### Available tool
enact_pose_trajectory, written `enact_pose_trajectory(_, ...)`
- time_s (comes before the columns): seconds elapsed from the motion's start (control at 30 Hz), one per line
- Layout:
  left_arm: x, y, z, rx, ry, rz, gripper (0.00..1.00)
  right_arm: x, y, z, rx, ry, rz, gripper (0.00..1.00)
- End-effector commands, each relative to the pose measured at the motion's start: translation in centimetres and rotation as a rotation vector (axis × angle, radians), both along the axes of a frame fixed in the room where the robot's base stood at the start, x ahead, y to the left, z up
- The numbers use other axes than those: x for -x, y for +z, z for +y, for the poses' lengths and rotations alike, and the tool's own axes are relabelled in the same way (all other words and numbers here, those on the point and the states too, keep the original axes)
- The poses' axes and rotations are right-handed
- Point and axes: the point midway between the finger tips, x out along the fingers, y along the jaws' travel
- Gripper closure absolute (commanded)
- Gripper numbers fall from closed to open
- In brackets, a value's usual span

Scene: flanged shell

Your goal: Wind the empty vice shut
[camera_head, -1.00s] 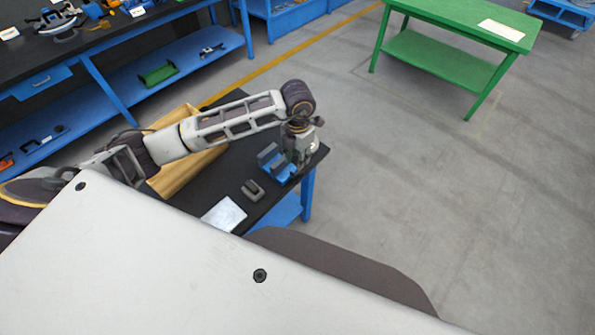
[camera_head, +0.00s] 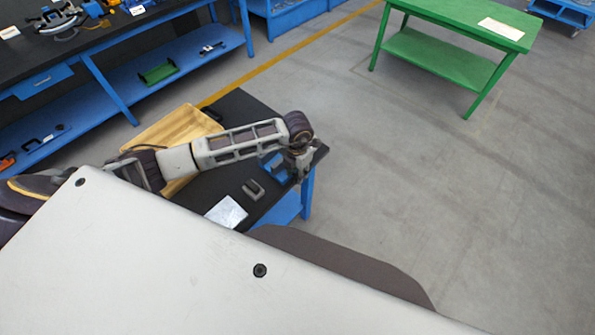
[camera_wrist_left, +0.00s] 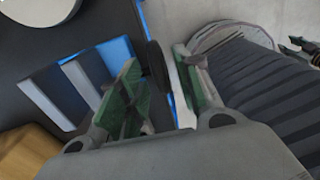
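The blue vice (camera_head: 272,166) with grey jaws stands near the right end of the black table, partly covered by my left arm in the head view. In the left wrist view its jaws (camera_wrist_left: 84,82) are apart, with an empty gap between them. My left gripper (camera_head: 300,172) is at the vice's right side, by the table edge. In the left wrist view its green-padded fingers (camera_wrist_left: 157,78) are apart. A dark disc-like part, seen nearly edge-on, shows between them; I cannot tell whether they touch it.
On the black table (camera_head: 238,112) are a grey block (camera_head: 253,189), a pale plate (camera_head: 226,212) and a wooden tray (camera_head: 180,130). A green table (camera_head: 455,62) stands apart at the back right. The floor between is clear.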

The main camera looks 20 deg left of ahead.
Motion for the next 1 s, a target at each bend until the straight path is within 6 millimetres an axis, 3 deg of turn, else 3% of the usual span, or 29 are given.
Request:
enact_pose_trajectory(0.17, 0.01, -0.01, -0.01, 0.0, 0.0, 0.0, 0.69, 0.01, -0.02, -0.01, 0.0, 0.0, 0.0, 0.6)
enact_pose_trajectory(0.4, 0.01, 0.0, -0.01, 0.0, 0.0, 0.0, 0.99, 0.02, -0.02, -0.01, 0.0, 0.0, 0.0, 0.6)
enact_pose_trajectory(1.0, 0.22, -0.15, 0.15, 0.015, 0.001, -0.041, 1.0, 0.02, -0.72, -0.13, 0.001, 0.001, 0.001, 0.6)
